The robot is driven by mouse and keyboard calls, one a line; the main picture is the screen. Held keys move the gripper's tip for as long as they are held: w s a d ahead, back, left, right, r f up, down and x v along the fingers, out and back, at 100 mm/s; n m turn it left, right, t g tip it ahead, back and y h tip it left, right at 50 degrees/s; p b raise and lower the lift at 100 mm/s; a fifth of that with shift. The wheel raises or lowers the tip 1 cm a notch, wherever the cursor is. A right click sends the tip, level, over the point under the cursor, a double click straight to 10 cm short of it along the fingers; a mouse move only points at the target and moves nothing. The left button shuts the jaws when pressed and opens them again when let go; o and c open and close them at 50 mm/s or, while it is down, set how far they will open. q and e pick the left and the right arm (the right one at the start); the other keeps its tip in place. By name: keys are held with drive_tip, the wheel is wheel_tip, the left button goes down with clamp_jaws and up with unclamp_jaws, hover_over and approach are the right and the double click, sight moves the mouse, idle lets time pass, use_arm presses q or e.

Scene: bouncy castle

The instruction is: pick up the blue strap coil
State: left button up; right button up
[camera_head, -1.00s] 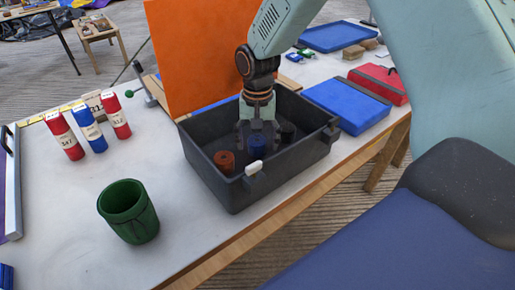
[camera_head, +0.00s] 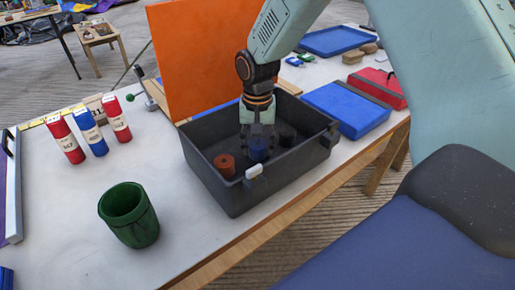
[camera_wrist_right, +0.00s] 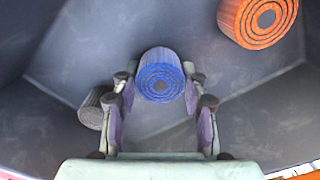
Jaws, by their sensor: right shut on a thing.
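The blue strap coil (camera_head: 259,149) stands in the dark grey crate (camera_head: 232,197). In the right wrist view the blue coil (camera_wrist_right: 160,76) sits between the two fingers of my right gripper (camera_wrist_right: 160,95). In the head view my right gripper (camera_head: 258,138) reaches down into the crate and is shut on the blue coil. Whether the coil touches the crate floor is hard to tell. An orange-red coil (camera_head: 224,164) is to its left in the crate, also in the right wrist view (camera_wrist_right: 258,20). A dark coil (camera_head: 288,137) is to its right, partly hidden by a finger in the wrist view (camera_wrist_right: 95,108). My left gripper is not in view.
A green cup (camera_head: 128,214) stands front left of the crate. Red and blue cylinders (camera_head: 90,134) stand at the left. An orange panel (camera_head: 205,55) rises behind the crate. A blue case (camera_head: 346,108) and a red case (camera_head: 378,86) lie to the right. Bare table surrounds the cup.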

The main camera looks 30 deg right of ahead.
sight(257, 143)
wheel_tip(257, 143, up, 10)
drive_tip(key=p, duration=0.2)
drive_tip(key=shift+p, duration=0.4)
idle(0.4)
drive_tip(key=shift+r, duration=0.15)
idle(0.4)
